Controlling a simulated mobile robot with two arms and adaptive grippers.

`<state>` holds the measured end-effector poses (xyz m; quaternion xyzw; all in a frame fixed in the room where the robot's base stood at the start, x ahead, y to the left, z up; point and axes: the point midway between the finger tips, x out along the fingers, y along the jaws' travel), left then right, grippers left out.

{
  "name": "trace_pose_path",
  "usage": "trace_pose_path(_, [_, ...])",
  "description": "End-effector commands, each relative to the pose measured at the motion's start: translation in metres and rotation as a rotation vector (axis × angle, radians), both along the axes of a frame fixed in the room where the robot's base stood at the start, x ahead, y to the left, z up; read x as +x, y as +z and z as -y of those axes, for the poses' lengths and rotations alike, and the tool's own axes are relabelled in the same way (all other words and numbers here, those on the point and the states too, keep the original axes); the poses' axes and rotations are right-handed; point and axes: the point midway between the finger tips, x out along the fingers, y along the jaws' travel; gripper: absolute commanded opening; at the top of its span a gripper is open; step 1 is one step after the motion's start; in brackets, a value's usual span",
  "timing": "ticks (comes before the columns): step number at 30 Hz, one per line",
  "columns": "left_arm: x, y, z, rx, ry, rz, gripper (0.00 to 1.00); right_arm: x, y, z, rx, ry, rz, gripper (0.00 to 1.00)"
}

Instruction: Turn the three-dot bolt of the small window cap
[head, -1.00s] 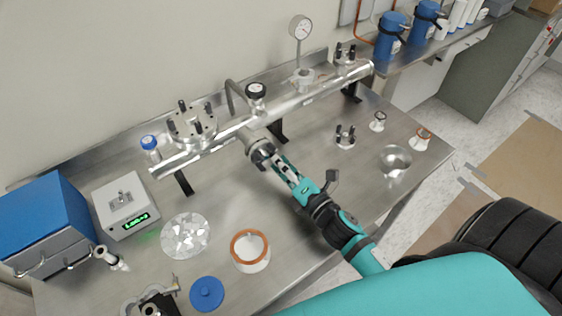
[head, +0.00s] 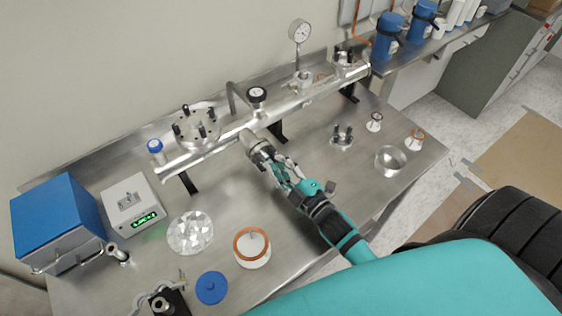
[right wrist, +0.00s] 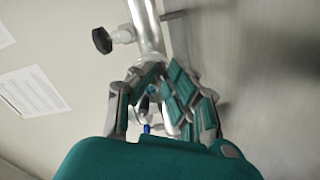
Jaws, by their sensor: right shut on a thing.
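My right gripper (head: 268,158) reaches from the lower right to the short front port of the steel manifold tube (head: 215,143). It is shut on a small metal part at the port's end. In the right wrist view its fingers (right wrist: 160,85) close around that part and hide most of it. I cannot make out the dot marks on any bolt. A small round flange (head: 344,66) with dark upright bolts sits at the tube's right end. A larger bolted flange (head: 196,127) sits near its left end. My left gripper is not in view.
A similar small bolted piece (head: 342,139) stands on the steel bench. A dark knob (head: 257,95) and a gauge (head: 299,32) rise from the manifold. A foil disc (head: 190,233), a copper-rimmed cup (head: 252,249) and a blue disc (head: 212,287) lie front left. The bench right of my arm has free room.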

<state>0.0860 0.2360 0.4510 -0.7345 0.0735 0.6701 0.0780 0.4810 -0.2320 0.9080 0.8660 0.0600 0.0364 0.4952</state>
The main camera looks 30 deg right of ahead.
Motion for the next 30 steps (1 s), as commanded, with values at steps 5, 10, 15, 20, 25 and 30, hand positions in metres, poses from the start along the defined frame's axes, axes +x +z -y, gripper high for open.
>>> trace_pose_path(5, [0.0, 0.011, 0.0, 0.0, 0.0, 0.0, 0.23, 0.0, 0.001, 0.0, 0.168, -0.001, -0.028, 0.0])
trace_pose_path(10, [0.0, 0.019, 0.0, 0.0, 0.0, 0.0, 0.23, 0.0, 0.0, 0.0, 0.328, -0.002, -0.052, 0.0])
trace_pose_path(15, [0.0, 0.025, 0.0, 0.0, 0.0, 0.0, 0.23, -0.001, 0.0, 0.0, 0.48, -0.001, -0.073, 0.0])
trace_pose_path(20, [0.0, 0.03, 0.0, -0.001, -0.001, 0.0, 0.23, -0.001, -0.001, 0.0, 0.603, -0.001, -0.09, 0.0])
trace_pose_path(25, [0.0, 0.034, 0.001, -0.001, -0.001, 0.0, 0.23, -0.001, -0.002, 0.0, 0.704, 0.0, -0.105, 0.0])
trace_pose_path(30, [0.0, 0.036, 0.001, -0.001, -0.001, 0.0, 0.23, -0.001, -0.002, 0.0, 0.771, 0.0, -0.114, 0.0])
